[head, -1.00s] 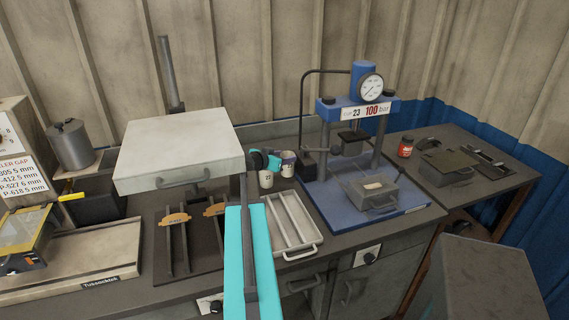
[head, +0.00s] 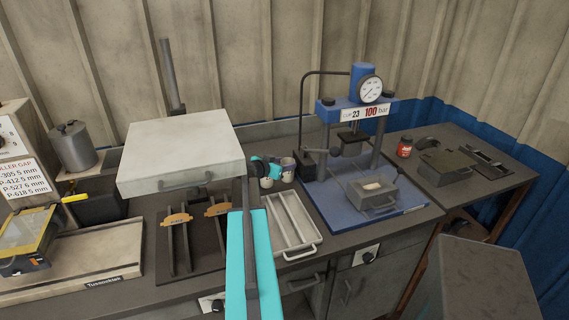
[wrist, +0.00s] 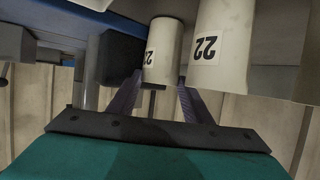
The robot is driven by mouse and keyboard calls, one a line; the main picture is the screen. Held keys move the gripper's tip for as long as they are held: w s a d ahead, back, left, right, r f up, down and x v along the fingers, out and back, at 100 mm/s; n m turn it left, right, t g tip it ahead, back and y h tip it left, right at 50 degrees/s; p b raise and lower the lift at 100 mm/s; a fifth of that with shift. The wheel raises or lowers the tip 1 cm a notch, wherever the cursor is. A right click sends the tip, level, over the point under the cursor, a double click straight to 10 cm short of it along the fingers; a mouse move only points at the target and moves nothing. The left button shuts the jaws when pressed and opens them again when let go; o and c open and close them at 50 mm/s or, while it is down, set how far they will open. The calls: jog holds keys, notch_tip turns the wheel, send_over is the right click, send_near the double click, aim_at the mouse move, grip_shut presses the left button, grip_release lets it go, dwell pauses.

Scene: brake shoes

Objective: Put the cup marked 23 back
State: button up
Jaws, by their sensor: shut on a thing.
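Two small pale cups are at the back of the bench, left of the blue press. My gripper (head: 281,163) reaches them from the left and is shut on the right-hand cup (head: 288,172). In the wrist view, which is upside down, this held cup (wrist: 163,48) is between my two fingers; its label is partly turned away and looks like 22, but its second digit is unclear. The other cup (head: 267,183) is just left of it in the head view; in the wrist view its label clearly reads 22. I cannot tell whether the held cup touches the bench.
The blue press (head: 365,205) with a gauge and a sign "23 100 bar" stands right of the cups. A pale tray (head: 317,237) lies in front. A raised pale box-like lid (head: 180,150) is at left. A red jar (head: 405,147) stands on the right table.

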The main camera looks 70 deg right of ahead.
jog(key=shift+f+b, duration=0.2)
jog(key=shift+b, duration=0.2)
jog(key=o, duration=1.5)
jog(key=shift+r+p, duration=0.3)
jog(key=shift+p, duration=0.25)
jog(key=b+v, duration=0.4)
jog(key=v, duration=0.8)
jog(key=shift+s, duration=0.1)
